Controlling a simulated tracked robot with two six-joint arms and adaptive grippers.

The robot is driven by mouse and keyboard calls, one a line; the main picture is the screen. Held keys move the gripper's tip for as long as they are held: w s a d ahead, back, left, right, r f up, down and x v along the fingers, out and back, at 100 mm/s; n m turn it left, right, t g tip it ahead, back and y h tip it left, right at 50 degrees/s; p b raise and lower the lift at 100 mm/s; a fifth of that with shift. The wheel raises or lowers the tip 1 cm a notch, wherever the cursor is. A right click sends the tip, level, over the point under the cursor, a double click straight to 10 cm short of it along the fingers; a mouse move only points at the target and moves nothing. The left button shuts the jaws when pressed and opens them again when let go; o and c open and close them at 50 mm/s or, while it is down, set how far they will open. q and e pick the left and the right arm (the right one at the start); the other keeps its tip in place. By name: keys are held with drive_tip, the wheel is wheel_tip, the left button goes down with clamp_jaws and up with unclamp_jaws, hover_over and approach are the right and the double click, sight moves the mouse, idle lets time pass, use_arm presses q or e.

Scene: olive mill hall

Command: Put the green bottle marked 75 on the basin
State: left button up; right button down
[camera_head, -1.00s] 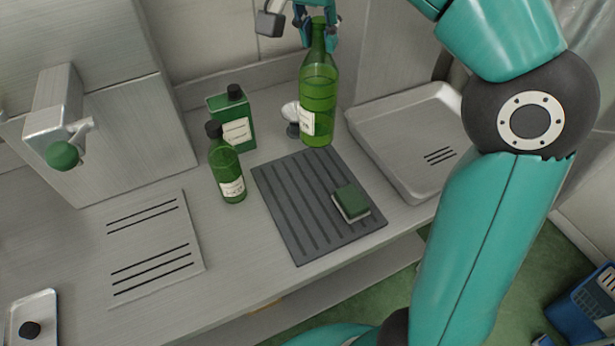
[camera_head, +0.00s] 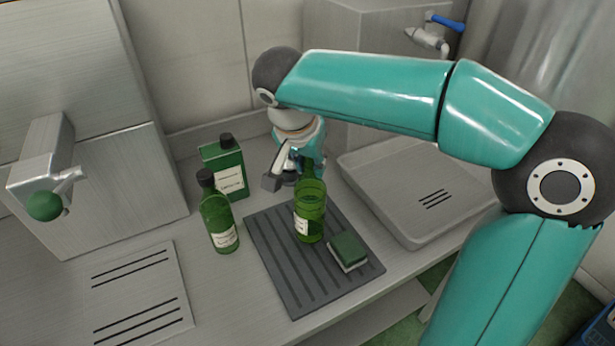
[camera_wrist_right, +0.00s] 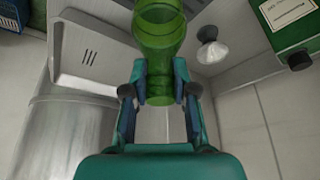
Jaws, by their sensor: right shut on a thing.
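My right gripper (camera_head: 303,165) comes down from above and is shut on the neck of a tall green bottle (camera_head: 312,196) with a pale label. The bottle is roughly upright over the dark ribbed mat (camera_head: 270,240); I cannot tell whether its base touches it. The wrist view shows the bottle (camera_wrist_right: 160,35) between the fingers (camera_wrist_right: 160,92). Its label is too small to read. The shallow steel basin (camera_head: 390,215) with slots lies to the right of the mat and is empty. It also shows in the wrist view (camera_wrist_right: 75,60). My left gripper is not in view.
A smaller green bottle (camera_head: 219,222) and a square green bottle (camera_head: 232,178) stand left of the mat. A green sponge (camera_head: 348,250) lies on the mat's right side, close to the held bottle. A green-knobbed tap (camera_head: 45,200) juts out at left.

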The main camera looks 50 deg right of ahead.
sight(310, 199)
drive_tip(key=shift+f, duration=1.75)
drive_tip(key=c, duration=0.9)
unclamp_jaws()
